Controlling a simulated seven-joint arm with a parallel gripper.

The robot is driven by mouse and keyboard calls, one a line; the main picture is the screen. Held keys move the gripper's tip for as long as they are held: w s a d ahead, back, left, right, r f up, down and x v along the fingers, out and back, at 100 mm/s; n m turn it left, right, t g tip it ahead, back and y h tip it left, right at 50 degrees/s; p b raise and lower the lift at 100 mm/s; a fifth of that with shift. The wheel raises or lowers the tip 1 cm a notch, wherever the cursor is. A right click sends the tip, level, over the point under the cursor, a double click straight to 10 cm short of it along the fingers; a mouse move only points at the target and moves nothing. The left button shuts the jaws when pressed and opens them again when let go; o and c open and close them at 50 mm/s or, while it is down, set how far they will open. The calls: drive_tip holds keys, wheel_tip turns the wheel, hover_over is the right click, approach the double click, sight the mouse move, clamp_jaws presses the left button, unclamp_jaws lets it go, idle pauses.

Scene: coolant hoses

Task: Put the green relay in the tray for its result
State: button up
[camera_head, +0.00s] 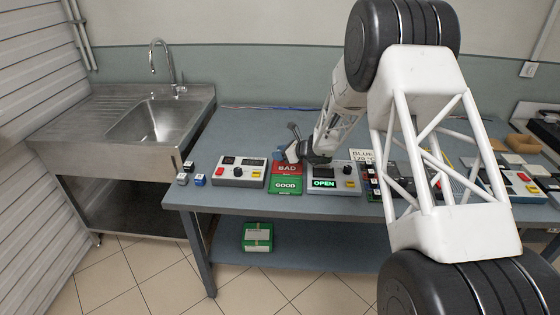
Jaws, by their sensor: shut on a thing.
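My gripper (297,151) is at the bench, above the back of the red BAD tray (287,169) and beside the left end of a tester. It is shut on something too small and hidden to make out. I cannot pick out the green relay for sure. The green GOOD tray (286,186) lies directly in front of the BAD tray. The grey tester (347,184) stands right of the trays. Its display reads OPEN in green, and it has a yellow button. My forearm hides part of the area behind it.
A second grey device (239,173) with a red button stands left of the trays. Several small cubes (199,180) lie at the bench's left end. A rack of small parts (371,180) is right of the tester. A sink (157,120) is left. The bench (245,125) is clear behind the devices.

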drive_tip(key=shift+f, duration=1.75)
drive_tip(key=shift+f, duration=0.1)
drive_tip(key=o, duration=1)
drive_tip(key=shift+d, duration=0.1)
drive_tip(key=shift+s+d+r, duration=0.2)
drive_tip(key=shift+d+r, duration=0.2)
drive_tip(key=shift+d, duration=0.15)
drive_tip(key=v, duration=1)
drive_tip(key=shift+s+d, duration=0.15)
drive_tip(key=shift+d, duration=0.1)
